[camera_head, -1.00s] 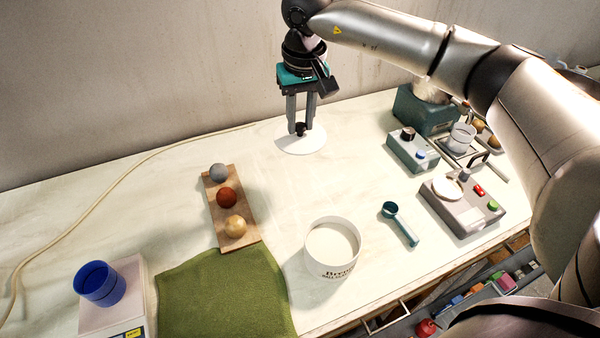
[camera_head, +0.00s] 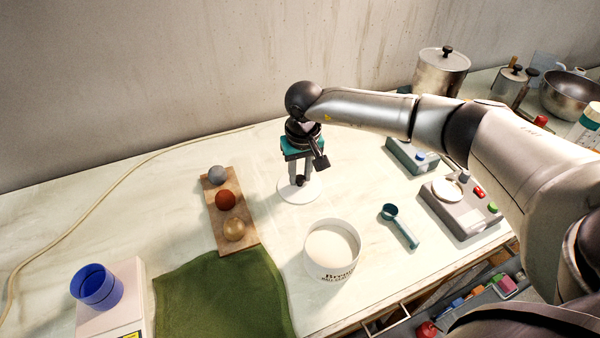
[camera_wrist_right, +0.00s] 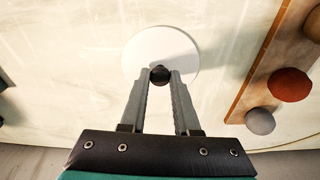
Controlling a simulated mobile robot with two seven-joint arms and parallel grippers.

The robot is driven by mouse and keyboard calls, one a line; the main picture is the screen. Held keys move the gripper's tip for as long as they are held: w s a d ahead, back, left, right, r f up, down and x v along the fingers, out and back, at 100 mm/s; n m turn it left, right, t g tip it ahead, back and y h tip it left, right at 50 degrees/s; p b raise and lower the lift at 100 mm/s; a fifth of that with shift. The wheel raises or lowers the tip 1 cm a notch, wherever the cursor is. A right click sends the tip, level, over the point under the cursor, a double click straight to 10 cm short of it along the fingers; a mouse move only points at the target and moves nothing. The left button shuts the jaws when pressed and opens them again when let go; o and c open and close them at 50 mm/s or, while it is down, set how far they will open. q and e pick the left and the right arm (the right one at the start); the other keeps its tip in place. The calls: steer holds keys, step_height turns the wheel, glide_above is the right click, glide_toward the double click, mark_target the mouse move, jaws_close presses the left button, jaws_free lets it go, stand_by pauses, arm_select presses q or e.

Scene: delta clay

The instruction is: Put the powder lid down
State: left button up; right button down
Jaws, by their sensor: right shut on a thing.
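The powder lid is a round white disc (camera_head: 312,190) with a small dark knob. It is behind the white powder tub (camera_head: 332,262), low over the bench top or on it; I cannot tell which. My right gripper (camera_head: 299,181) points down from above and is shut on the knob. In the right wrist view, the fingertips (camera_wrist_right: 160,76) pinch the knob and the lid (camera_wrist_right: 150,45) looks flat. The tub stands upright and uncovered, with pale powder inside. My left gripper is not in view.
A wooden board (camera_head: 214,216) with three balls lies left of the lid. A green cloth (camera_head: 220,300) lies in front. A teal scoop (camera_head: 402,228) and a grey device (camera_head: 462,212) are to the right.

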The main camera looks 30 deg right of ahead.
mark_target(302, 190)
steer(key=shift+f, duration=0.15)
steer(key=c, duration=0.6)
jaws_free()
steer(key=shift+c, duration=0.2)
steer(key=shift+r, duration=0.4)
step_height(302, 190, up, 12)
steer(key=s, duration=0.1)
steer(key=shift+s+a+f, duration=0.15)
steer(key=shift+s+f, duration=0.05)
